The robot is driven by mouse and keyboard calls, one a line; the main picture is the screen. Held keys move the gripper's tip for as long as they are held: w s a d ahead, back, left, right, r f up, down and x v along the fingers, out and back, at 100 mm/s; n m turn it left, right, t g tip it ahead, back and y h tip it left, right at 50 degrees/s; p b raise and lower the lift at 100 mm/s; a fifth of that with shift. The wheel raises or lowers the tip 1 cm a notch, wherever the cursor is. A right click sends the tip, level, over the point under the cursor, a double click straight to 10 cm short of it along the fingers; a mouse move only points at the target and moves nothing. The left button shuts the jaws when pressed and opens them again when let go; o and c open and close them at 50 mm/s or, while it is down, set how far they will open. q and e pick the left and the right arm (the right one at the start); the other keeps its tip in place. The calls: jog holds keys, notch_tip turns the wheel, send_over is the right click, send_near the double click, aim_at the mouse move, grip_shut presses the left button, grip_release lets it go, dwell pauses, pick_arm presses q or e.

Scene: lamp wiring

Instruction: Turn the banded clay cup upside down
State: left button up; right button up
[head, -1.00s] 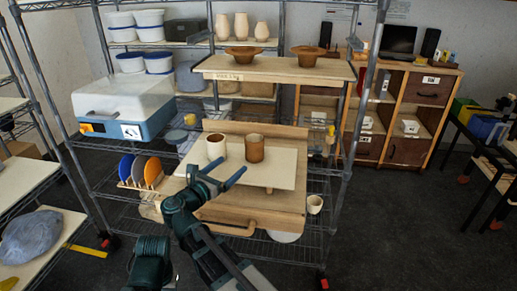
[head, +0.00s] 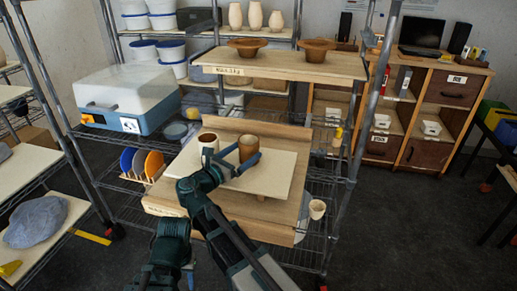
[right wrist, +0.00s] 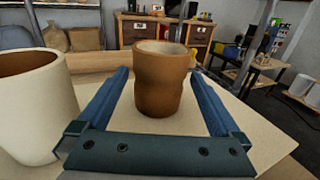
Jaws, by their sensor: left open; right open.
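A brown clay cup (head: 249,147) with a slightly waisted side stands upright on a pale board (head: 275,180); I cannot make out clear bands on it. It also shows in the right wrist view (right wrist: 160,80), its mouth up. My right gripper (head: 247,153) is open, its blue fingers low on either side of the brown cup. In the wrist view there is a gap between the cup and each finger. A cream cup (head: 208,141) with a brown inside stands upright just to the left, outside the fingers. My left gripper's fingers do not show.
The board lies on a wooden stand (head: 250,217) with a raised back. A wooden shelf (head: 290,68) with two brown bowls hangs above and behind. Colored plates (head: 140,162) stand in a rack at left. A small cup (head: 317,208) sits at right.

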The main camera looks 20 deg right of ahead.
jog(key=shift+w+d, duration=0.25)
jog(key=shift+d, duration=0.05)
jog(key=shift+s+a, duration=0.1)
jog(key=shift+a, duration=0.05)
jog(key=shift+c, duration=0.9)
grip_shut()
pick_arm(q)
jog(key=shift+w+d, duration=0.15)
jog(key=shift+d, duration=0.1)
jog(key=shift+r, duration=0.1)
pick_arm(e)
jog(key=shift+r, duration=0.1)
